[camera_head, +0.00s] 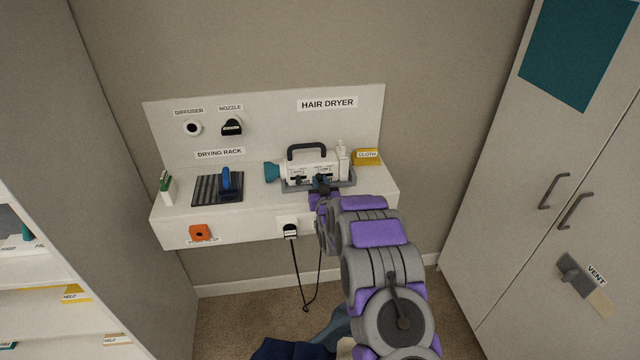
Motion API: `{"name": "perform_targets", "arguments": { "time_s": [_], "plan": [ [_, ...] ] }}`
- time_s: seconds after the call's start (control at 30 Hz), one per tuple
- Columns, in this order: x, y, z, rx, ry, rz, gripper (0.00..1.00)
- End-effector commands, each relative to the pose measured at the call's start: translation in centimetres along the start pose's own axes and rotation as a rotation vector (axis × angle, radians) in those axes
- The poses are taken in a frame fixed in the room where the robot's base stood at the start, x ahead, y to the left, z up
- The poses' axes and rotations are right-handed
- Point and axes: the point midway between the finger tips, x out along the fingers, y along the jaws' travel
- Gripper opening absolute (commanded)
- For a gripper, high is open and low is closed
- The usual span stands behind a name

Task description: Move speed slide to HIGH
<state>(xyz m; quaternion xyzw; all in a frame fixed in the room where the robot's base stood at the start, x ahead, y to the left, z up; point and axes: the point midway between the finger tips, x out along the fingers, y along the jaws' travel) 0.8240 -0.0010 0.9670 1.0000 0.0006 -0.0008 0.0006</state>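The hair dryer (310,160) is a white box with a black top handle and a teal end on its left. It sits in a grey tray (346,183) on the white shelf. Two small dark controls show on its front face, a left one (297,180) and a right one partly behind my gripper. Their labels are too small to read, so I cannot tell which is the speed slide or its setting. My gripper (321,184) is at the dryer's front, by the right control. Its fingers are too small to tell whether they are open, shut or touching.
A black drying rack (205,190) with a blue brush (229,183) lies left of the dryer. A yellow cloth (367,157) lies behind right. A black plug (290,231) and hanging cord are on the shelf front. Cabinets flank the shelf on both sides.

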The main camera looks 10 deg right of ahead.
Motion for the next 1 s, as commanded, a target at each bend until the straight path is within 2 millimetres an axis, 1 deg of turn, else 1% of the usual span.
{"name": "perform_targets", "arguments": {
  "time_s": [0.03, 0.2, 0.23, 0.73, 0.87, 1.0],
  "plan": [
    [0.0, 0.0, 0.0, 0.000, 0.000, 0.000, 0.18],
    [0.0, 0.0, 0.0, 0.000, 0.000, 0.000, 0.01],
    [0.0, 0.0, 0.0, 0.000, 0.000, 0.000, 0.00],
    [0.0, 0.2, 0.0, 0.000, 0.000, 0.001, 0.00],
    [0.0, 1.6, -0.1, -0.001, 0.000, 0.002, 0.00],
    [0.0, 3.9, -0.1, 0.001, 0.000, 0.004, 0.00]
  ]
}}
